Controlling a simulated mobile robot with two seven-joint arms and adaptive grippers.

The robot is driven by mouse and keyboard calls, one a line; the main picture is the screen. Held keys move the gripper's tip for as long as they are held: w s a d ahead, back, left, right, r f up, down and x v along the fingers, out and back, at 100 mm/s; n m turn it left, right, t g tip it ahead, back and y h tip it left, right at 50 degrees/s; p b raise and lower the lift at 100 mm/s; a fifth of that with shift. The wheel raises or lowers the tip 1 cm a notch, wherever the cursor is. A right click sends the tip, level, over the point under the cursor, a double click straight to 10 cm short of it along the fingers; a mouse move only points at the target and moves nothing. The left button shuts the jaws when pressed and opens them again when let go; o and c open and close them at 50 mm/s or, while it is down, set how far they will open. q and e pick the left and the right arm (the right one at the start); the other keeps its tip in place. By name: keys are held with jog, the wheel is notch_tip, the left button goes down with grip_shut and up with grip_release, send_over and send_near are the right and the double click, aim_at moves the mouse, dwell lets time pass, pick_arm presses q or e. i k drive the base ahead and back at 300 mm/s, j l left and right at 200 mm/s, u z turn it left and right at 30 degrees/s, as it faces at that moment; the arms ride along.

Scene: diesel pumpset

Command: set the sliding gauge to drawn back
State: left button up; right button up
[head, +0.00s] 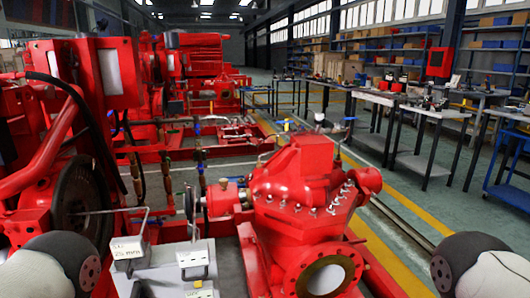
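I cannot make out the sliding gauge for certain. In the head view a grey box (160,278) stands at the bottom, left of the red pump. A small white block with dark lettering (128,247) sits at its upper left. A second white block (192,258) with a bent wire handle sits at its right. The lettering is too small to read. Whether either block is part of the gauge, I cannot tell. Rounded grey and white parts of my arms show at the lower left and lower right corners. Neither gripper is in view.
A large red pump (300,200) with an open flange (325,275) fills the centre. A red engine with a dark flywheel (85,205) stands at the left. Workbenches (430,112) and shelves with boxes line the right. The floor aisle with yellow lines (420,215) is clear.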

aim_at(131, 253)
jog(key=u, duration=1.05)
